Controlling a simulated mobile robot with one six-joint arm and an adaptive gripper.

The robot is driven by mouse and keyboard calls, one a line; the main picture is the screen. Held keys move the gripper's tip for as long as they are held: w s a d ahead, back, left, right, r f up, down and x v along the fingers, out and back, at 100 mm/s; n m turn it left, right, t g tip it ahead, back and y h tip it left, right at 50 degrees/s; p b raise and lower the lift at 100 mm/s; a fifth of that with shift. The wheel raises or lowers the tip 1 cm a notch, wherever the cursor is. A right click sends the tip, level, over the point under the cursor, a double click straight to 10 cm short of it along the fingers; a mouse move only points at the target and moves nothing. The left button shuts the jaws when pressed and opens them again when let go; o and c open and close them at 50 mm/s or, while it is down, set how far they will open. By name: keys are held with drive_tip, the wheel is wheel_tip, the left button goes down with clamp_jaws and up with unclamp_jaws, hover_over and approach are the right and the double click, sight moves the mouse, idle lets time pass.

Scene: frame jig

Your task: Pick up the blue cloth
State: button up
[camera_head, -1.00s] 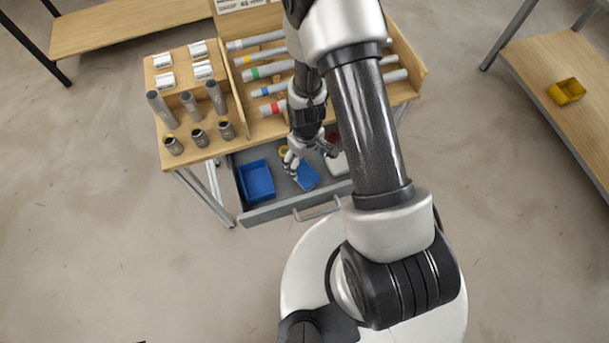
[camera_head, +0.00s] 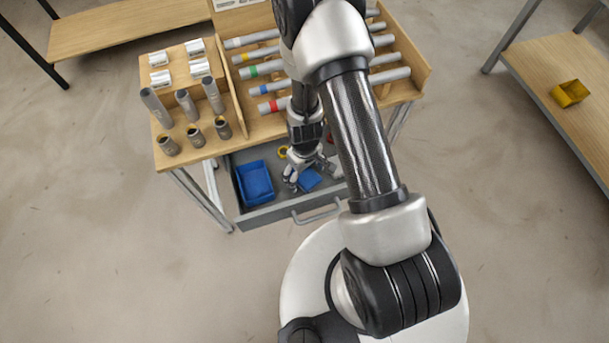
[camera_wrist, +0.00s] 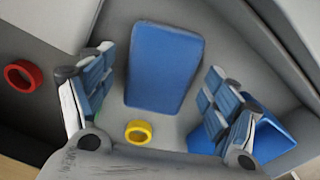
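The blue cloth (camera_wrist: 165,66) is a flat folded rectangle lying on the grey drawer floor (camera_wrist: 205,22). In the wrist view it sits between my two spread fingers, with a gap on either side. My gripper (camera_wrist: 155,95) is open and empty, pointing down at the cloth. In the head view my gripper (camera_head: 309,178) is inside the open drawer (camera_head: 262,219), and the cloth (camera_head: 309,180) shows partly between the fingers. I cannot tell the exact height of the fingertips above the cloth.
A blue bin (camera_head: 255,183) stands left in the drawer. A yellow ring (camera_wrist: 138,132) and a red ring (camera_wrist: 22,76) lie near the cloth. A white object (camera_wrist: 60,20) is beside it. The wooden bench top with grey tubes (camera_head: 155,108) rises behind the drawer.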

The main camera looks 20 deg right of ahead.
sight(305, 174)
drive_tip(key=c, duration=1)
wheel_tip(305, 174, up, 20)
drive_tip(key=p, duration=0.7)
drive_tip(key=o, duration=0.4)
drive_tip(key=c, duration=0.3)
